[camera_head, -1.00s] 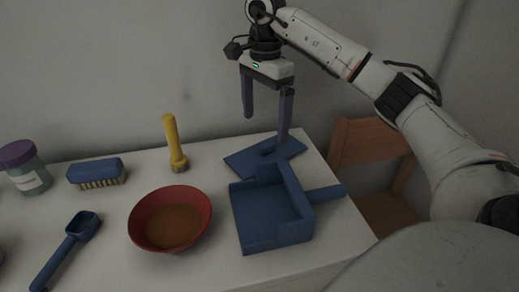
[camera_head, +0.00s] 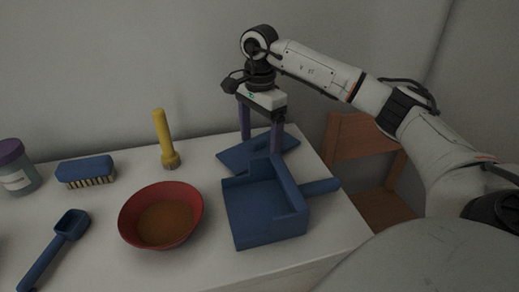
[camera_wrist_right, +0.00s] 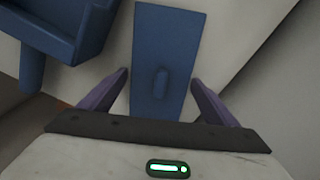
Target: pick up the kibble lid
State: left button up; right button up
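The kibble lid is a flat blue rectangular panel (camera_head: 234,157) with a small raised grip, lying on the table behind the blue dustpan. In the right wrist view, the lid (camera_wrist_right: 168,38) runs up the middle with its grip (camera_wrist_right: 160,83) between my fingers. My right gripper (camera_head: 261,143) points down over the lid; it also shows in the wrist view (camera_wrist_right: 159,77). Its purple fingers are apart, one on each side of the grip, with nothing held. I cannot tell whether the fingertips touch the lid. My left gripper is not in view.
The blue dustpan (camera_head: 262,222) stands just in front of the lid. A wooden chair (camera_head: 360,138) is at right.

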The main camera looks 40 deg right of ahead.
jog(key=c, duration=0.7)
